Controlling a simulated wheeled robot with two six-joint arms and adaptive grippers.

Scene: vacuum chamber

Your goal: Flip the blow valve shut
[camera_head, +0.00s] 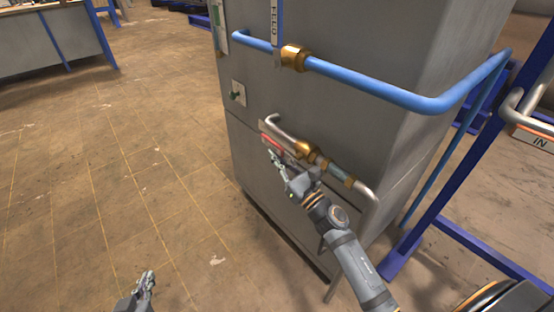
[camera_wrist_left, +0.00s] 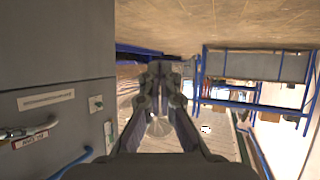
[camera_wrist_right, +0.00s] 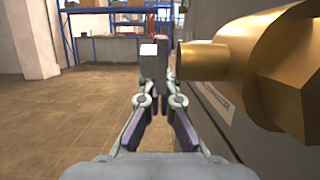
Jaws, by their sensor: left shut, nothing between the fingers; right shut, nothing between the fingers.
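A red lever (camera_head: 272,143) lies along the lower metal pipe with a brass valve body (camera_head: 305,151) on the grey cabinet; I take it for the blow valve, though its lettering is unreadable. My right gripper (camera_head: 275,158) is shut and empty, right beside the lever's near side; I cannot tell whether they touch. In the right wrist view the large brass fitting (camera_wrist_right: 265,65) stands close to the right of the shut fingers (camera_wrist_right: 155,72). My left gripper (camera_head: 149,277) is shut and empty, low over the floor, away from the cabinet; its fingers (camera_wrist_left: 160,75) show in the left wrist view.
A blue pipe (camera_head: 370,87) with another brass valve (camera_head: 294,57) and a blue FEED lever (camera_head: 277,30) crosses the cabinet (camera_head: 320,105) above. A small green knob (camera_head: 237,95) is to the left. Blue frame posts (camera_head: 440,180) stand right. The floor (camera_head: 110,170) left is clear.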

